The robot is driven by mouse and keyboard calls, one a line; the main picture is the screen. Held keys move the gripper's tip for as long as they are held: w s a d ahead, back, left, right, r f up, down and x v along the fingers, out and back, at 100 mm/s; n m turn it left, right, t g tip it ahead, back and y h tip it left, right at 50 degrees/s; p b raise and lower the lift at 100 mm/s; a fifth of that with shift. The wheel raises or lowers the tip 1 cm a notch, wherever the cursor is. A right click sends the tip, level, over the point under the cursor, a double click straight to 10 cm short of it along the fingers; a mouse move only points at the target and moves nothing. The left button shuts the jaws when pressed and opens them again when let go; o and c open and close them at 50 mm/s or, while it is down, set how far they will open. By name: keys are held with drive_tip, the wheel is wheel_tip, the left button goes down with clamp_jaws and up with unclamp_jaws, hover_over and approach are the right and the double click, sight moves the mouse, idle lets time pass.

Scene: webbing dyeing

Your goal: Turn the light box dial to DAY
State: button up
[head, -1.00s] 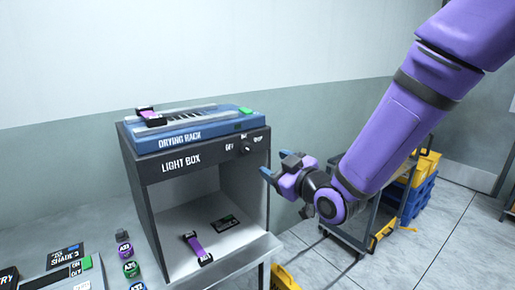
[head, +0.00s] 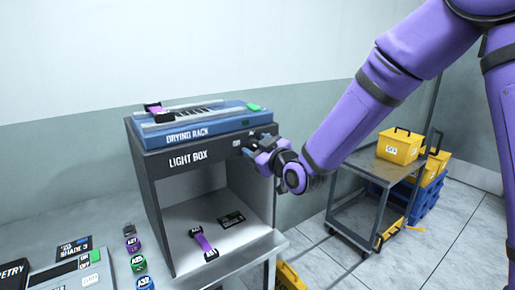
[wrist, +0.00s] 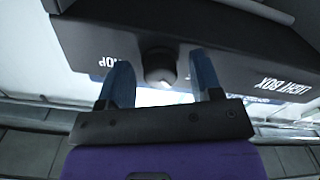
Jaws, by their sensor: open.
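The light box (head: 183,161) is a dark grey, open-fronted cabinet on the table. Its dial is hidden behind my gripper in the head view. In the wrist view the round dial (wrist: 159,66) shows on the dark front panel (wrist: 215,42), with a label ending in "OP" to its left. My gripper (wrist: 162,82) is open, its two blue fingers on either side of the dial. I cannot tell whether they touch it. In the head view my gripper (head: 252,145) is at the upper right of the box front. Which mark the dial points to is unclear.
A blue drying rack (head: 190,126) with a purple and black piece on it lies on top of the light box. A purple webbing sample (head: 203,241) and a dark card (head: 231,219) lie inside. A cart with yellow bins (head: 398,146) stands to the right.

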drive_tip(key=c, duration=0.9)
drive_tip(key=shift+m, duration=0.3)
drive_tip(key=m, duration=0.9)
drive_tip(key=shift+a, duration=0.1)
drive_tip(key=o, duration=0.9)
